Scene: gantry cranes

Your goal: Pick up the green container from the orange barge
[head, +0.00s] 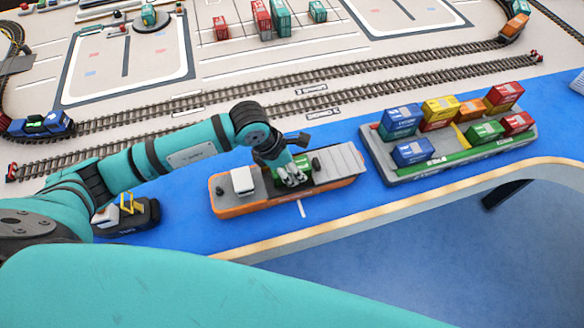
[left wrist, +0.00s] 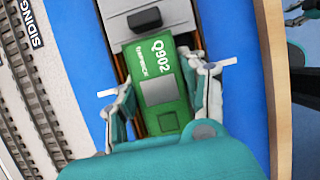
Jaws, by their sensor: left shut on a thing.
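The orange barge (head: 240,209) floats on the blue water strip in the middle of the head view, with a white cabin at its left end and a grey ramp at its right. The green container (left wrist: 160,75), marked Q902, lies on the barge deck in the left wrist view; in the head view only parts of it show behind my gripper. My left gripper (head: 292,180) is over the barge. In the left wrist view its fingers (left wrist: 160,95) lie along both long sides of the container, shut on it.
A grey barge (head: 400,174) with several coloured containers stands close to the right. A small dark tug (head: 130,215) sits at the left. Rail tracks (head: 300,92) run behind the water, and the table's curved edge (head: 400,201) is in front.

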